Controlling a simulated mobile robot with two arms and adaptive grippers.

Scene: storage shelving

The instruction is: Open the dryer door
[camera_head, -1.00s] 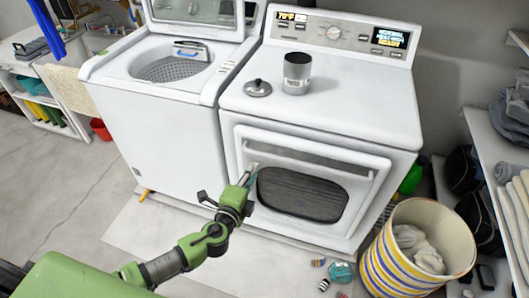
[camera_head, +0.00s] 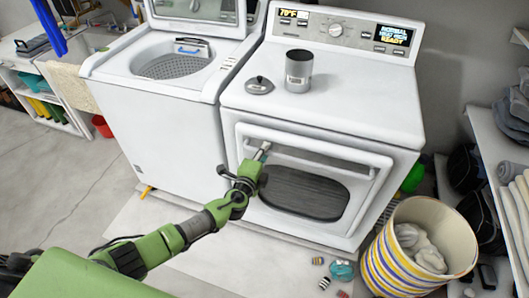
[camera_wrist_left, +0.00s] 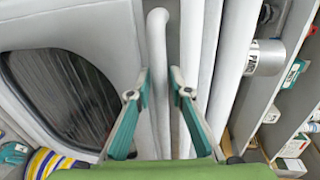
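The white dryer (camera_head: 400,150) stands at the right, and its front door (camera_head: 350,222) with a dark window (camera_head: 305,195) is shut. A horizontal bar handle (camera_head: 325,163) runs along the door's top. My left gripper (camera_head: 264,149) is at the left part of this handle. In the left wrist view, the fingers of my left gripper (camera_wrist_left: 160,76) are open, and the handle (camera_wrist_left: 158,50) runs lengthwise between them. I cannot tell whether either finger touches it. The dark window (camera_wrist_left: 65,95) is at the left there. My right gripper is not in view.
A white washer (camera_head: 160,120) with its lid up stands left of the dryer. A metal canister (camera_head: 298,72) and a lid (camera_head: 259,86) are on the dryer top. A striped basket (camera_head: 385,265) stands close to the dryer's front right. Small items (camera_head: 342,271) lie on the floor.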

